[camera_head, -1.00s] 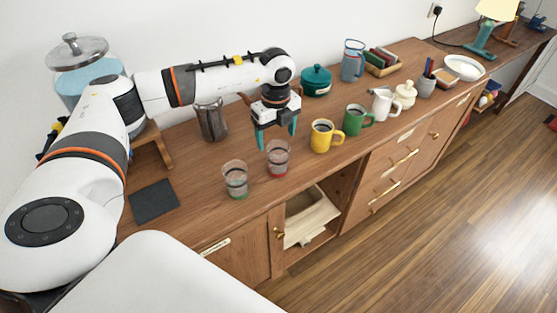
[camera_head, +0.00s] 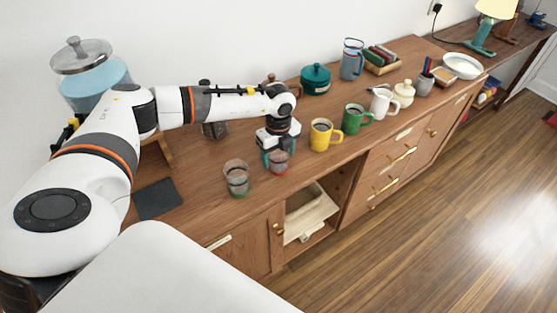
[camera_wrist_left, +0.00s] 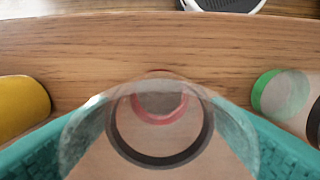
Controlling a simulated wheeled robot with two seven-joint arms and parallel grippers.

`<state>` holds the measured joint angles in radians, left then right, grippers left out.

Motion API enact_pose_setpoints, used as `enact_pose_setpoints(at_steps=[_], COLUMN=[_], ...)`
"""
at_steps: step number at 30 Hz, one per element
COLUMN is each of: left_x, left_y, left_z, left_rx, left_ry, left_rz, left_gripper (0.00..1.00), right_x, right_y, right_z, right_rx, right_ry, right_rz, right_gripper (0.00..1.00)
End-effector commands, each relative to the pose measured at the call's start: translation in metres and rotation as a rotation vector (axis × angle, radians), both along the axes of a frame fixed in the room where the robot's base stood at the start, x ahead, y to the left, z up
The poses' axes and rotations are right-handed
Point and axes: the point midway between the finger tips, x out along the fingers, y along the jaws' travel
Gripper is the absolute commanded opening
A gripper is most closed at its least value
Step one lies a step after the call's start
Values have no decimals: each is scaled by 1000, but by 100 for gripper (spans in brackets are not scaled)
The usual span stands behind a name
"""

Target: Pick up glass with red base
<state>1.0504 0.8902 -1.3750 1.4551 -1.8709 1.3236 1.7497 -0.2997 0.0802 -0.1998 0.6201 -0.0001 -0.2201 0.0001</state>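The glass with the red base (camera_head: 278,162) stands upright on the wooden cabinet top, between the green-based glass and the yellow mug. My left gripper (camera_head: 280,155) is down at this glass, its teal fingers on either side. In the left wrist view the clear glass (camera_wrist_left: 160,115), with its red ring, lies between the spread fingers (camera_wrist_left: 160,135). The fingers look open around it; firm contact cannot be made out. The gripper hides part of the glass in the head view. My right gripper is not in view.
The green-based glass (camera_head: 236,180) stands close at left, and the yellow mug (camera_head: 323,136) close at right. A green mug (camera_head: 354,119) and white mug (camera_head: 382,103) stand further right. A dark pitcher (camera_head: 215,129) is behind. The cabinet's front edge is near.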

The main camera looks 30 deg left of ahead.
Motion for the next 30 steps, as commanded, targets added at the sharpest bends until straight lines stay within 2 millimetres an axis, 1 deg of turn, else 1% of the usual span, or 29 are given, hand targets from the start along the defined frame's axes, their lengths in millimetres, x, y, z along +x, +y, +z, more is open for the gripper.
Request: enact_pose_setpoints(at_steps=[1,6,8,14,17,20,27,30], left_x=[0,0,0,0,1,1,1,1], left_y=[0,0,0,0,0,0,0,0], left_z=[0,0,1,1,7,21,69,85], left_rx=[0,0,0,0,-1,-1,0,-2], left_ry=[0,0,0,-1,-2,-5,-6,-5], left_rz=[0,0,0,0,0,1,0,-1], left_gripper=[61,33,25,25,25,25,25,25], right_x=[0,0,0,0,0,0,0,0], right_y=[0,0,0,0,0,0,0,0], right_z=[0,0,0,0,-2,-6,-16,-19], right_rx=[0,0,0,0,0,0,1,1], right_ry=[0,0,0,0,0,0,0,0], right_rz=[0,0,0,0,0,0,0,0], right_gripper=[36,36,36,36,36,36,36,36])
